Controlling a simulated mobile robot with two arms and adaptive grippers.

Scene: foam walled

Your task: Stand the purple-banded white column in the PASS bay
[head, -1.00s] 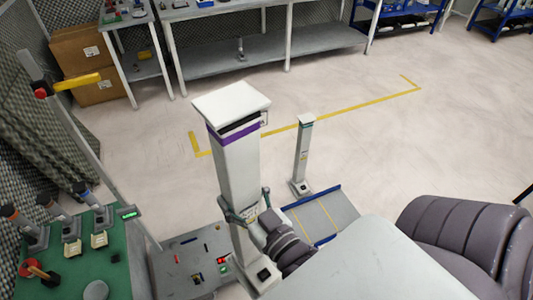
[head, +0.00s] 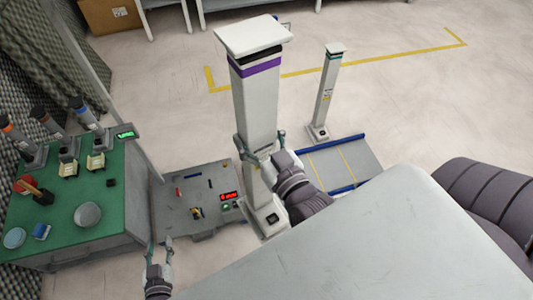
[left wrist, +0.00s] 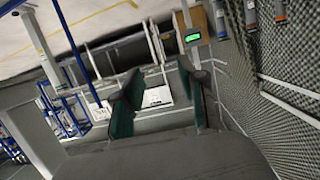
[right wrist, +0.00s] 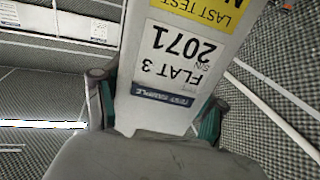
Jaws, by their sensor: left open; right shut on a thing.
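In the right wrist view the column (right wrist: 178,75) fills the space between the fingers, with an upside-down label reading FLAT 3, 2071. My left gripper (head: 160,247) is open and empty, low at the left by the green bench; its open fingers (left wrist: 160,100) also show in the left wrist view. I cannot read a PASS mark on any bay.
A thinner white column with a teal band (head: 326,95) stands behind right, by a grey, blue-edged pad (head: 345,165). The green bench (head: 110,205) is at left. Yellow-lined floor (head: 390,90) behind is open.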

